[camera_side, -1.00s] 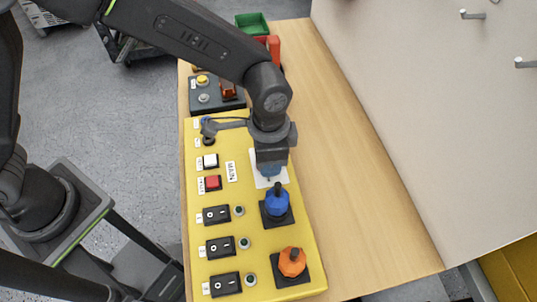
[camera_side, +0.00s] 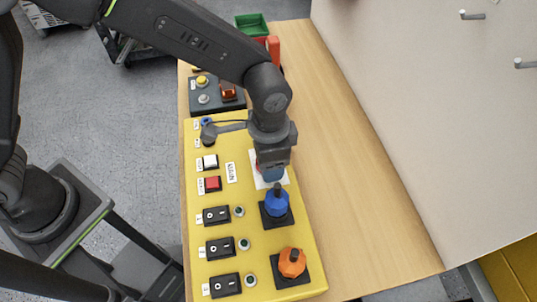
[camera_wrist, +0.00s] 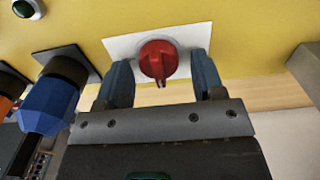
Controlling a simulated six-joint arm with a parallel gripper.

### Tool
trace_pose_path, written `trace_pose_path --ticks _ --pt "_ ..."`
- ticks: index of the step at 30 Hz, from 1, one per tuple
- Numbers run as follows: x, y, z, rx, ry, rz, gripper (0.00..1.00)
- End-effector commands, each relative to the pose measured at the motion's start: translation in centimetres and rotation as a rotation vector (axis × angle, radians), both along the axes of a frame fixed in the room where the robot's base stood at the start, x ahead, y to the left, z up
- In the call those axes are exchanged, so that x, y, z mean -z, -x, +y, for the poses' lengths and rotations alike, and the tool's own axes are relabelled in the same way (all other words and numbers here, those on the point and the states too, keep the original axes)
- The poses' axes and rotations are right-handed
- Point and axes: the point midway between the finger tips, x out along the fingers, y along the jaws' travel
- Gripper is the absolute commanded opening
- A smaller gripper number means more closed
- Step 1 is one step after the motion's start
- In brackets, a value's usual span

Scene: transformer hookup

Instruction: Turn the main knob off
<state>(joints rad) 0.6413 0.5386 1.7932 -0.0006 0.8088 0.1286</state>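The main knob (camera_wrist: 158,58) is red and round with a narrow raised grip, whose end points down in the wrist view. It sits on a white square plate (camera_wrist: 118,45) on the yellow panel. My gripper (camera_side: 271,174) is at this knob, with its blue-grey fingers one on each side. In the wrist view there is a visible gap between each finger and the knob, so the gripper is open and empty. In the side view the gripper hides most of the knob, and only a bit of red shows. A MAIN label (camera_side: 231,172) is left of it.
A blue knob (camera_side: 277,202) stands close to my gripper, and an orange knob (camera_side: 292,263) is farther toward the front. Black rocker switches (camera_side: 216,215), a red button (camera_side: 212,184) and a white button (camera_side: 209,162) lie left. Bare wooden table (camera_side: 345,200) is to the right.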

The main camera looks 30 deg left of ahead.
Motion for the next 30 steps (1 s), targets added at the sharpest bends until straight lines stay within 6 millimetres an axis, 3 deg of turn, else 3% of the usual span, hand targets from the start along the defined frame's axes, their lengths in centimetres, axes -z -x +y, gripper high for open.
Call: trace_pose_path --ticks 7,11,24,30 --pt "-0.1 0.0 0.0 0.001 0.0 0.0 0.62" --pt "-1.2 0.0 0.0 0.001 0.001 -0.002 0.62" --pt "-10.4 0.0 0.0 0.001 0.002 -0.004 0.62" --pt "-13.1 0.0 0.0 0.0 0.001 -0.001 0.62"
